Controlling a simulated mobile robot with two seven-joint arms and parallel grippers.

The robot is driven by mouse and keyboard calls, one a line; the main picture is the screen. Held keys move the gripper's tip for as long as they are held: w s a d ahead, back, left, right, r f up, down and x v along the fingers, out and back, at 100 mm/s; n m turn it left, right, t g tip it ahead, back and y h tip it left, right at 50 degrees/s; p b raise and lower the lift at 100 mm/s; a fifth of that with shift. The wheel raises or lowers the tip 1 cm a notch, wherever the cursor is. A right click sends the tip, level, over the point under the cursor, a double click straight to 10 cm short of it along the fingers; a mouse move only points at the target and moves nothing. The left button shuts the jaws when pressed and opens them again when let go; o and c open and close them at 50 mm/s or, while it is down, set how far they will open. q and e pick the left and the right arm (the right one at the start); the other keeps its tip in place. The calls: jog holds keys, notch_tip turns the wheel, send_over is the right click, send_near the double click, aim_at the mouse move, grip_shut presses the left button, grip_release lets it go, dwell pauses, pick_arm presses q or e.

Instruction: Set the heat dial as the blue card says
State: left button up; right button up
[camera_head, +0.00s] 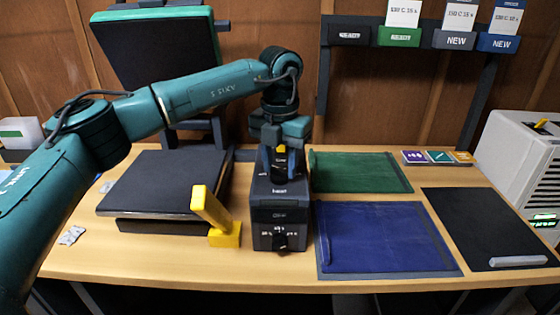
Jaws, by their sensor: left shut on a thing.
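The dark control box (281,214) stands on the table at the middle. My left gripper (280,168) reaches down onto its top and is shut on what appears to be the heat dial there. The gripper hides most of that dial, so its setting cannot be read. A second dark knob (281,239) is on the box's front face. The blue card holder (499,43), marked NEW, hangs at the upper right. Its white card (507,17) carries a temperature and a time, too small to read surely. My right gripper is not in view.
A press with a dark flat plate (165,182) and a yellow handle (210,208) stands left of the box. Right of it lie a green mat (360,171), a blue mat (385,238) and a black mat (490,225). A white machine (520,160) stands at the far right.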

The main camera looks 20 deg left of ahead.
aim_at(280, 169)
pick_arm(q)
jog(key=shift+n, duration=0.3)
jog(key=o, duration=1)
jog(key=shift+c, duration=0.2)
notch_tip(280, 169, up, 13)
dwell(0.3)
